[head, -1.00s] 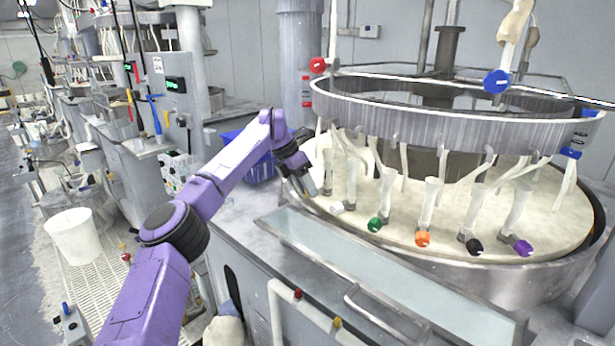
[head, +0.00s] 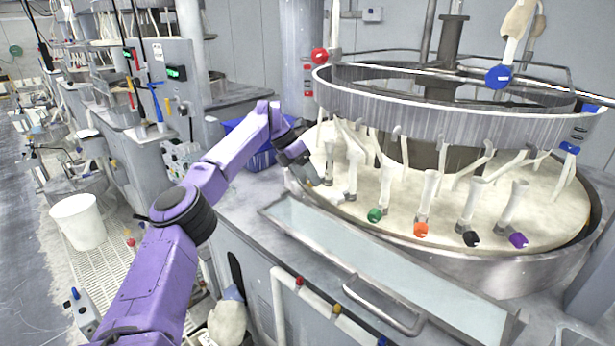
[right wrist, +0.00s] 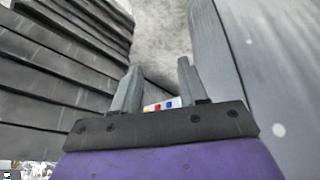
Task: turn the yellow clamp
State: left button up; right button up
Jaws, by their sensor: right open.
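No yellow clamp can be made out in the head view. Along the near side of the round platen (head: 395,205) are tubes with a green clamp (head: 375,215), an orange clamp (head: 421,229), a black clamp (head: 470,239) and a purple clamp (head: 518,240). My left gripper (head: 316,182) is at the platen's left rim, beside the leftmost tubes. Its jaws are too small and dark to tell open or shut. My right gripper (right wrist: 158,68) is open in the right wrist view, with nothing between its fingertips.
A metal ring (head: 450,118) stands above the platen, with a red knob (head: 320,56) and a blue knob (head: 499,77). A blue bin (head: 262,160) is behind my left forearm. A white bucket (head: 78,222) stands on the floor. In the right wrist view, a grey panel (right wrist: 228,70) is close on the right.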

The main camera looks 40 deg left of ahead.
pick_arm(q)
jog(key=p+v, duration=0.1)
jog(key=v, duration=0.4)
jog(key=shift+w, duration=0.1)
jog(key=p+v, duration=0.3)
jog(key=v, duration=0.2)
jog(key=shift+a+r, duration=0.15)
jog(key=shift+r, duration=0.1)
